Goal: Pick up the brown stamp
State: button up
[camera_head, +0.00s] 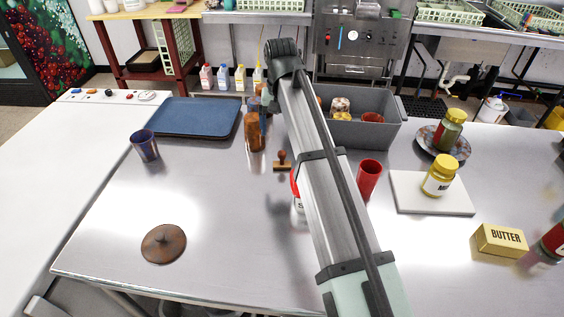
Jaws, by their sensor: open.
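The brown stamp (282,159) stands upright on the steel table, knob handle up on a wooden base, just left of my arm. My gripper (264,112) hangs at the far end of my arm, above and behind the stamp in the picture. It is open and apart from the stamp. Its fingers are small and dark here, and they overlap an amber bottle or jar (255,138). Whether they touch that jar I cannot tell. The stamp itself is in clear view.
A blue tray (195,118), dark cup (145,146) and brown lid (163,243) are left. A grey bin (383,137), red cup (368,178), white board (410,192) with a mustard jar (440,177), and butter (501,240) are right. My arm partly hides a red-and-white container (297,204). The front-left table is mostly clear.

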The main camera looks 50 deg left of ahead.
aim_at(282, 160)
notch_tip(282, 160, down, 13)
jog(key=shift+w, duration=0.15)
dwell(0.6)
jog(key=c, duration=1.1)
jog(key=shift+r, duration=0.1)
jog(key=shift+c, duration=0.2)
